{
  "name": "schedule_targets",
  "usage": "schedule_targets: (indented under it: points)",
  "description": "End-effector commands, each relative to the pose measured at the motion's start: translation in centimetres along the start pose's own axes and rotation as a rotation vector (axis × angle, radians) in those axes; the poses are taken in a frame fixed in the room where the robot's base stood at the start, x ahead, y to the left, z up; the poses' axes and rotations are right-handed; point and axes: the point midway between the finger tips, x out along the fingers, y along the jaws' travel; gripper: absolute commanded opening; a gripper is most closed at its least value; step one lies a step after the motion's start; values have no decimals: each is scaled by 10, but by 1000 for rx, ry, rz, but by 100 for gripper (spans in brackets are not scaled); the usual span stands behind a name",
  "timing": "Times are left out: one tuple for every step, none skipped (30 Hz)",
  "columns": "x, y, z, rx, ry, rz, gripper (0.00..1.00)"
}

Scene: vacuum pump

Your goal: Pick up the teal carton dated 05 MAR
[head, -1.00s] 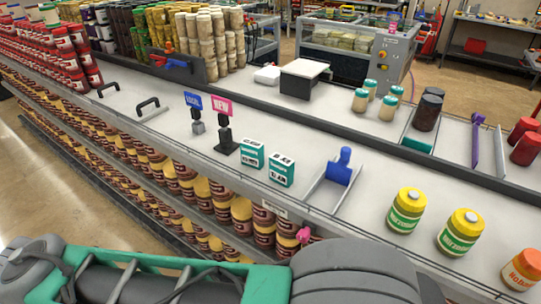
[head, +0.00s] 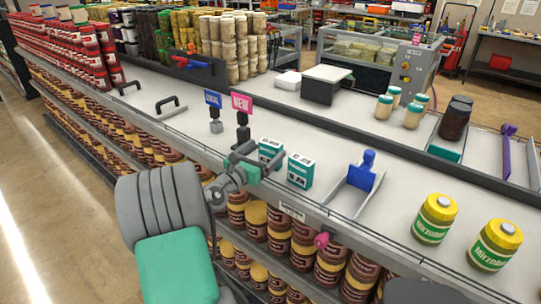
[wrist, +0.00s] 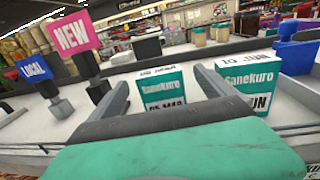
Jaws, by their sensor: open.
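Two small teal-and-white cartons stand upright side by side near the shelf top's front edge. The left teal carton (wrist: 164,90) shows Sanekuro and a partly covered date that reads 05 MAR; it also shows in the head view (head: 271,147). The right carton (wrist: 246,84) reads 10 JUN and also shows in the head view (head: 300,169). My gripper (head: 259,160) is open and empty, just in front of the left carton. In the wrist view its fingers (wrist: 163,84) frame that carton, the right finger close to the gap between the cartons. Contact cannot be told.
Pink NEW (wrist: 71,36) and blue LOCAL (wrist: 35,69) signs stand left of the cartons. A blue-handled scoop-like piece (head: 362,175) stands to the right. Yellow-lidded jars (head: 434,221) are farther right. The shelf behind the cartons is mostly clear.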

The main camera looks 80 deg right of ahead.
Motion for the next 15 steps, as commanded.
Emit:
schedule_targets:
  points:
    - [9,-1,-1,0,2,-4,94]
    - [14,0,-2,0,2,-4,94]
    - [22,0,-3,2,2,-4,94]
    - [28,0,-4,2,2,-3,94]
    - [33,0,-3,2,1,-3,94]
    - [38,0,-4,3,3,-3,94]
    - [41,1,-4,3,3,-2,94]
    - [43,1,-4,3,2,-1,94]
    - [45,1,-4,3,2,0,94]
    - [45,2,-4,3,2,1,94]
    - [45,2,-4,3,2,1,94]
    - [45,2,-4,3,2,1,94]
    - [45,2,-4,3,2,1,94]
    - [45,2,-4,4,2,1,94]
    - [44,2,-4,4,2,1,92]
